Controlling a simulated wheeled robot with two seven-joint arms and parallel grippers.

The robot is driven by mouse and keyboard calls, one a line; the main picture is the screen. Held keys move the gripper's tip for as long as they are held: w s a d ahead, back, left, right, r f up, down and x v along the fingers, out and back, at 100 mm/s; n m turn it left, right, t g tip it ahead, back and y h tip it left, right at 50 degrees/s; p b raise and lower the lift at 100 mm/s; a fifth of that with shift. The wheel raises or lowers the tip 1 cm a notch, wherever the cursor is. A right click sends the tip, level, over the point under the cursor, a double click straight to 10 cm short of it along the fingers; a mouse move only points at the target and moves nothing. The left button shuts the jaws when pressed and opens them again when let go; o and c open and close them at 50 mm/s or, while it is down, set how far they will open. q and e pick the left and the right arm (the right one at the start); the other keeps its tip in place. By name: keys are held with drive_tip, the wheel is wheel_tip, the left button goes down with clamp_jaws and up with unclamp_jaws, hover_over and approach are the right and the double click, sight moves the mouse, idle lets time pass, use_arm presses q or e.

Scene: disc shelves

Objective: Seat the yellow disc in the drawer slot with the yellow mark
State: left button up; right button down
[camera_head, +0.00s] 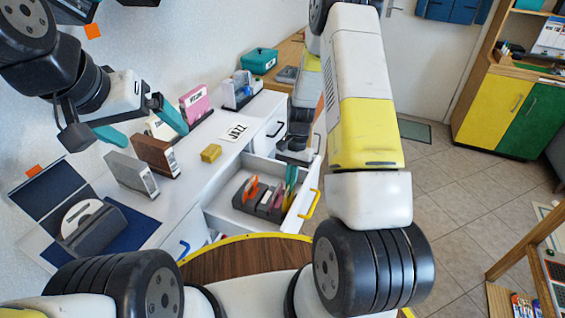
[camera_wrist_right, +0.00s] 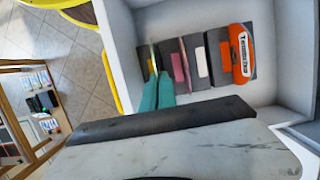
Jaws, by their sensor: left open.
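The drawer (camera_head: 228,216) with the yellow handle is pulled open. In it stands a dark slotted rack (camera_head: 262,207) with an orange piece (camera_head: 250,187) and a pink piece (camera_head: 279,199) upright. In the right wrist view the rack shows the orange piece (camera_wrist_right: 241,50), a white label and a pink one. My right gripper (camera_head: 291,175) reaches into the drawer at the rack's right end; its teal fingers (camera_wrist_right: 158,92) are close together, and whether a thin disc is between them is unclear. My left gripper (camera_head: 140,122) is open above the counter.
A white disc (camera_head: 82,213) sits in a grey holder on a blue mat at left. Grey (camera_head: 132,172) and brown (camera_head: 156,155) upright cases, a yellow block (camera_head: 211,153) and a JAZZ card (camera_head: 237,131) stand on the counter. The drawer's walls close in around my right fingers.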

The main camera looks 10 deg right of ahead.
drive_tip(key=shift+f, duration=1.7)
drive_tip(key=c, duration=1.6)
unclamp_jaws()
drive_tip(key=shift+v, duration=3.95)
